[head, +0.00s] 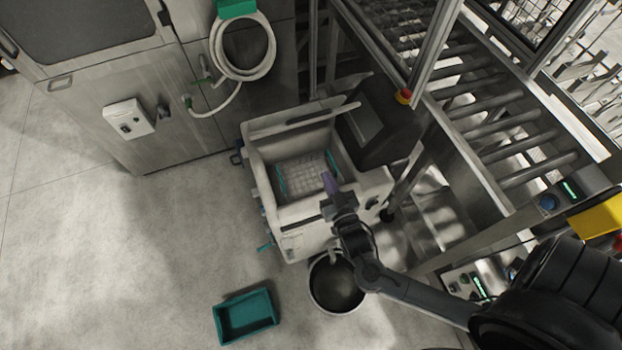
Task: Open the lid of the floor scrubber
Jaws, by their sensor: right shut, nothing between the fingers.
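The floor scrubber (297,220) is a pale, boxy machine standing on the floor at the centre. Its top compartment is uncovered, and a light grid with teal strips shows inside. A pale panel (290,124) with a bar along it rises at the back edge. A dark housing (385,122) stands at its right side. I cannot tell for sure which part is the lid. My right gripper (329,182), with purplish fingertips, is shut and empty over the compartment's front right edge. I cannot tell whether it touches the scrubber. My left gripper is not in view.
A round bucket (336,284) stands close in front of the scrubber, beneath my right arm. A teal tray (246,316) lies on the floor at front left. A roller conveyor (500,125) runs along the right. A metal cabinet (180,100) with a coiled hose (267,62) stands behind. Floor at left is clear.

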